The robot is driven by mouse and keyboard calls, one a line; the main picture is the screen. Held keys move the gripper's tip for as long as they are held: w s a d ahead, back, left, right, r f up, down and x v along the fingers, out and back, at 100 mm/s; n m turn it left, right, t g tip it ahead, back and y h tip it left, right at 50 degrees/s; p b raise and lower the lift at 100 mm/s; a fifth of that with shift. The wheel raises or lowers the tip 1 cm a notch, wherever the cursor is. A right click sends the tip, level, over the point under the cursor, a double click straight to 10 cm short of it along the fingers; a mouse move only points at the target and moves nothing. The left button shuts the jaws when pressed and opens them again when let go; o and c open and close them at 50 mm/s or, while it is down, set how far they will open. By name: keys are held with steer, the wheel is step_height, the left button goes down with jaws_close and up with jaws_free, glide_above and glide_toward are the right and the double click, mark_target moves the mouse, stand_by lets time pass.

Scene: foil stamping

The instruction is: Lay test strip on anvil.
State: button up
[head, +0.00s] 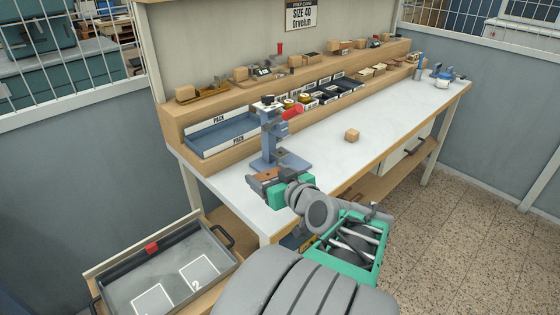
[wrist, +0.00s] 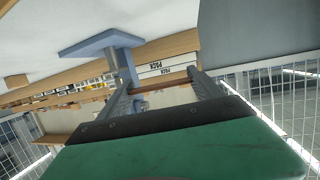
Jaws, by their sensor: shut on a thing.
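A blue-grey stamping press (head: 268,133) stands on the near left end of the white bench, its flat base (head: 293,161) toward the front. In the wrist view the press base (wrist: 92,44) shows at the upper left. My gripper (head: 262,180) is in front of the press, near the bench's front left edge. It is shut on a brown test strip (head: 266,174), which lies across between the two fingers. In the wrist view the strip (wrist: 165,97) shows between the fingers, apart from the press in the picture. I cannot make out the anvil clearly; my arm covers part of the bench front.
A small wooden block (head: 352,135) sits mid-bench. A blue tray marked PACK (head: 222,135) and several bins line the back. An open drawer (head: 165,283) with numbered white outlines and a red block (head: 151,248) is at lower left. The right half of the bench (head: 400,115) is mostly clear.

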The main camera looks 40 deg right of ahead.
steer(key=s+d+m+h+b, duration=0.1)
steer(key=s+d+m+h, duration=0.1)
steer(key=s+d, duration=0.45)
steer(key=g, duration=0.1)
glide_toward(279, 151)
steer(key=shift+h, duration=0.3)
steer(key=w, duration=0.2)
steer(key=w+d, duration=0.1)
steer(key=w, duration=0.2)
steer(key=w+d+r+p, duration=0.1)
steer(key=w, duration=0.1)
steer(key=shift+w+d, duration=0.25)
steer(key=shift+w, duration=0.05)
steer(key=shift+w+d+f, duration=0.1)
steer(key=shift+w+f, duration=0.05)
steer(key=shift+f, duration=0.75)
steer(key=shift+w+f, duration=0.15)
steer(key=shift+f, duration=0.75)
steer(key=shift+f+b, duration=0.2)
steer(key=shift+b, duration=0.15)
steer(key=o, duration=1.3)
steer(key=shift+r, duration=0.2)
steer(key=v, duration=1.2)
